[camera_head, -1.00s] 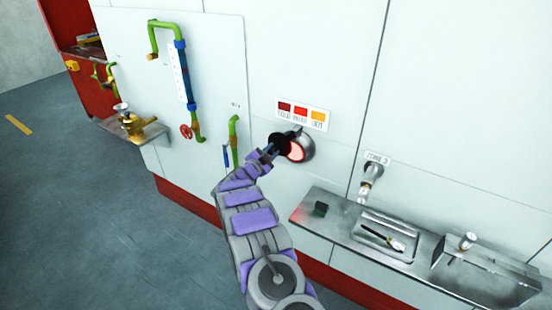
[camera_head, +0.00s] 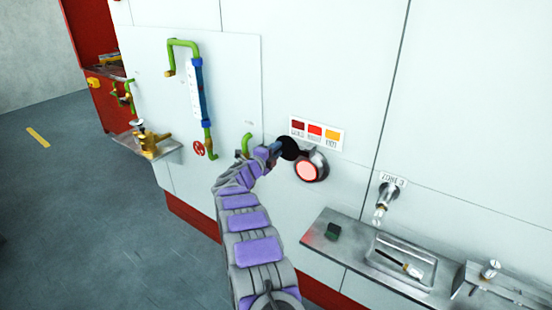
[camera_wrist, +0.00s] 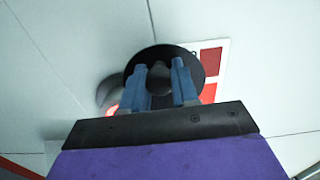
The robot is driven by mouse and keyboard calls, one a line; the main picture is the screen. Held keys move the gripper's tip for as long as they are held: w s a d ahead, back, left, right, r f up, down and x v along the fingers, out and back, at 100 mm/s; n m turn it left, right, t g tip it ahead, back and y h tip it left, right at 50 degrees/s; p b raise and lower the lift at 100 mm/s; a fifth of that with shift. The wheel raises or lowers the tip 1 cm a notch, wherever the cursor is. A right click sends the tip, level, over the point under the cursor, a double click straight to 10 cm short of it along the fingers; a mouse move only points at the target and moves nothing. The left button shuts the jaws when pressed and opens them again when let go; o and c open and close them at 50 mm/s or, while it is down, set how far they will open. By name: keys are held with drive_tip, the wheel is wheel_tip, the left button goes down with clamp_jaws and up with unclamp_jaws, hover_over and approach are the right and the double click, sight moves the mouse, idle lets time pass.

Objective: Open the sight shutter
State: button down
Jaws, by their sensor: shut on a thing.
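The sight shutter is a round black disc (camera_head: 291,148) on the white wall, at the upper left of the round sight port (camera_head: 307,170). The port has a metal rim and glows red, and almost all of its face shows. My gripper (camera_head: 276,150) reaches the disc from the left. In the wrist view the two blue-grey fingers (camera_wrist: 160,84) are shut on a small part at the middle of the black disc (camera_wrist: 190,61). A little of the red glow shows left of the fingers; the rest of the port is hidden there.
A label with dark red, red and orange squares (camera_head: 316,132) is above the port. A metal shelf (camera_head: 350,254) with a dark green block and a tray is below right. Green and blue piping (camera_head: 197,90) with a red handwheel is at the left.

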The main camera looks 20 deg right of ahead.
drive_tip(key=shift+r+m, duration=0.3)
drive_tip(key=shift+r, duration=0.2)
drive_tip(key=c, duration=0.9)
unclamp_jaws()
drive_tip(key=shift+o, duration=0.2)
drive_tip(key=shift+a, duration=0.1)
drive_tip(key=p+v, duration=0.2)
drive_tip(key=v, duration=1.5)
drive_tip(key=shift+s+a, duration=0.1)
